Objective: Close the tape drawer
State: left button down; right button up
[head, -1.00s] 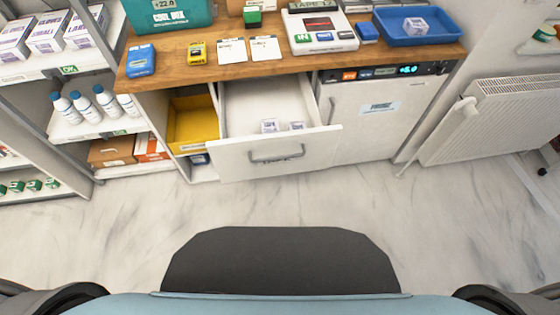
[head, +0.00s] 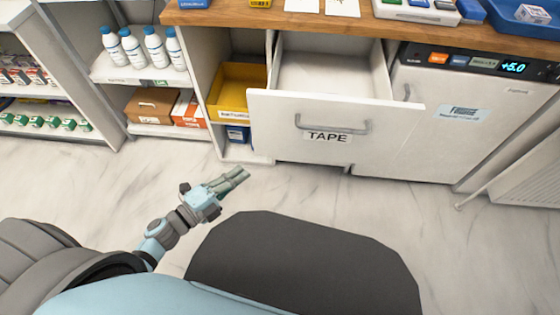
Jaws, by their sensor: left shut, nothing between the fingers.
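The tape drawer (head: 270,117) is white and stands pulled out from under the wooden counter. Its front carries a grey bar handle and a label reading TAPE. The inside bottom shows pale and bare near the back; the part close behind the front panel is hidden. My left gripper (head: 240,175) is shut and empty. It is over the floor, in front of and to the left of the drawer front, apart from it. My right gripper is not in view.
The wooden counter (head: 285,21) runs above the drawer. A yellow bin (head: 236,92) sits in an open bay left of the drawer. A white fridge (head: 440,130) with a lit display stands to the right. Shelves with bottles (head: 155,47) are at left. The marble floor (head: 90,180) is clear.

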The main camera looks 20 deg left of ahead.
pick_arm(q)
jog(key=w+d+r+m, duration=0.1)
jog(key=w+d, duration=0.1)
jog(key=w, duration=0.1)
jog(key=w+d+m+h, duration=0.1)
jog(key=w+d, duration=0.2)
jog(key=w, duration=0.1)
jog(key=w+d+r+m+h, duration=0.1)
jog(key=w+d, duration=0.1)
jog(key=w, duration=0.2)
jog(key=shift+d+r+g+b, duration=0.3)
jog(key=shift+b, duration=0.1)
jog(key=shift+s, duration=0.1)
